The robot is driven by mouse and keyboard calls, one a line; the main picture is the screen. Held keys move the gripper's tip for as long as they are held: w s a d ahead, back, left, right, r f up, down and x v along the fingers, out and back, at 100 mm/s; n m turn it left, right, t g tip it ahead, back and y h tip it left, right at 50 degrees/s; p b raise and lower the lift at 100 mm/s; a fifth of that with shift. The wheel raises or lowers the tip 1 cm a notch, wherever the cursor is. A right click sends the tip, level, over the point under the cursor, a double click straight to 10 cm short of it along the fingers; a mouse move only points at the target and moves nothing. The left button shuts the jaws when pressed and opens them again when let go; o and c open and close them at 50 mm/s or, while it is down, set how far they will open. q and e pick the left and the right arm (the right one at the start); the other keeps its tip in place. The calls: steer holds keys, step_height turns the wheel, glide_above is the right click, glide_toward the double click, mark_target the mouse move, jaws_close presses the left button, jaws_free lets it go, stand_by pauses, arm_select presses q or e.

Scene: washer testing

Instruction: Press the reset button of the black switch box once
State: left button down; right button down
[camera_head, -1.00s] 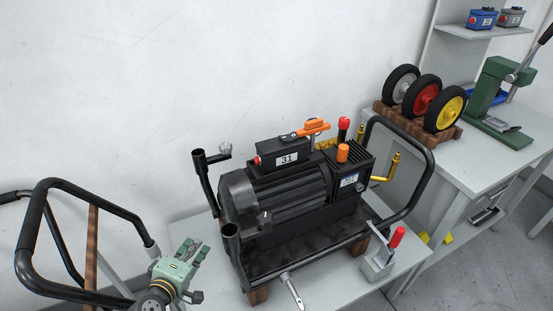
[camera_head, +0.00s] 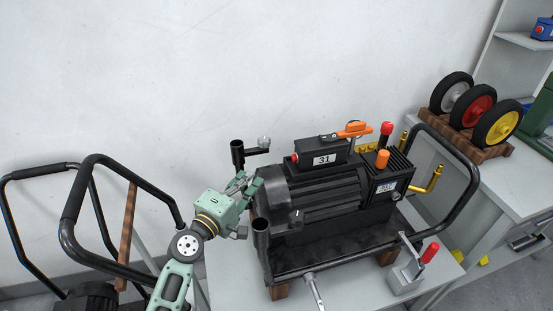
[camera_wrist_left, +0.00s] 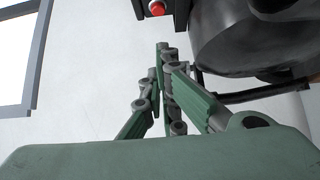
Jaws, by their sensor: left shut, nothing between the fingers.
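The black switch box (camera_head: 322,154) with a white "31" label sits on top of the black motor (camera_head: 325,195). A red button (camera_head: 295,158) is on its left end. The box's end and the red button (camera_wrist_left: 157,8) also show at the top edge of the left wrist view. My left gripper (camera_head: 250,182) is shut and empty, at the left end of the motor. It is to the left of the red button and lower in the picture, apart from it. In the left wrist view its fingertips (camera_wrist_left: 162,48) meet below the button. My right gripper does not show.
A black tube frame with upright posts (camera_head: 238,155) surrounds the motor, close to my left gripper. Another black frame (camera_head: 75,200) stands at the left. A red-handled clamp (camera_head: 410,270) is at the front right. Wheels on a wooden rack (camera_head: 470,135) stand at the right.

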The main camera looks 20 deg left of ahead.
mark_target(294, 158)
arm_select(q)
steer(key=w, duration=0.2)
steer(key=w+d, duration=0.1)
steer(key=w, duration=0.2)
steer(key=w+p, duration=0.1)
steer(key=w, duration=0.1)
steer(key=shift+w+d, duration=0.25)
steer(key=w+d, duration=0.1)
steer(key=w+d+p, duration=0.1)
steer(key=shift+w+d, duration=0.1)
steer(key=shift+d, duration=0.2)
steer(key=shift+w+d, duration=0.25)
steer(key=shift+d, duration=0.15)
